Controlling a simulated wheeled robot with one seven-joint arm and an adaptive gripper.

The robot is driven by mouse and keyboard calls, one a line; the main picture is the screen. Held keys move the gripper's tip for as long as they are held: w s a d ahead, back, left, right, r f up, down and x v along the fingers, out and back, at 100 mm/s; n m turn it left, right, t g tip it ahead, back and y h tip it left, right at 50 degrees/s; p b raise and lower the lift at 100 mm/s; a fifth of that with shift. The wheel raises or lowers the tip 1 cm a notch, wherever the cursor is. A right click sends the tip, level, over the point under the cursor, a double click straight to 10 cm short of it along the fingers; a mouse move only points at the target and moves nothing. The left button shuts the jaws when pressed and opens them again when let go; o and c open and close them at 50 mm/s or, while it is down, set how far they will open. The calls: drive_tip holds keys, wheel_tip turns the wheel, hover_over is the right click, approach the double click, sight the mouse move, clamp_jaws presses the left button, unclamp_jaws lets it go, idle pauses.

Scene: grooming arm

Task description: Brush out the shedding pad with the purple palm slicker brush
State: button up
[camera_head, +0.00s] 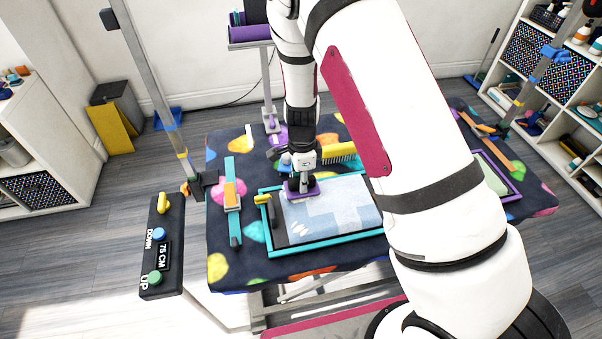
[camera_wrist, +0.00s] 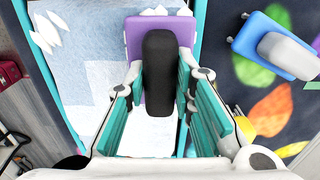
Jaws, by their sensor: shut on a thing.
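The shedding pad (camera_head: 345,205) is a light blue patched sheet inside a teal-framed tray on the patterned table. White tufts (camera_head: 299,229) lie on its front left; they also show at the upper left of the wrist view (camera_wrist: 45,32). The purple palm slicker brush (camera_head: 298,194) is at the pad's back left, its purple head (camera_wrist: 135,30) under a black handle (camera_wrist: 160,60). My gripper (camera_head: 303,182) is shut on that handle, its teal fingers on either side in the wrist view. The bristles are hidden; I cannot tell whether they touch the pad.
A black tool with a yellow end (camera_head: 264,200) is at the tray's left edge. A teal-and-orange tool (camera_head: 232,200) lies farther left. A yellow comb (camera_head: 340,151) and a blue-and-white object (camera_wrist: 275,45) are behind. A purple-framed tray (camera_head: 517,193) is right. My arm hides the middle right.

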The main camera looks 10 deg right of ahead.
drive_tip(key=s+p, duration=0.2)
drive_tip(key=s, duration=0.4)
drive_tip(key=shift+s, duration=0.1)
drive_tip(key=shift+p, duration=0.3)
drive_tip(key=s+p, duration=0.4)
drive_tip(key=s, duration=0.4)
drive_tip(key=shift+w, duration=0.15)
idle(0.3)
drive_tip(key=w+b, duration=0.4)
drive_tip(key=w, duration=0.3)
drive_tip(key=shift+w+f, duration=0.15)
drive_tip(key=shift+w, duration=0.1)
drive_tip(key=shift+s, duration=0.2)
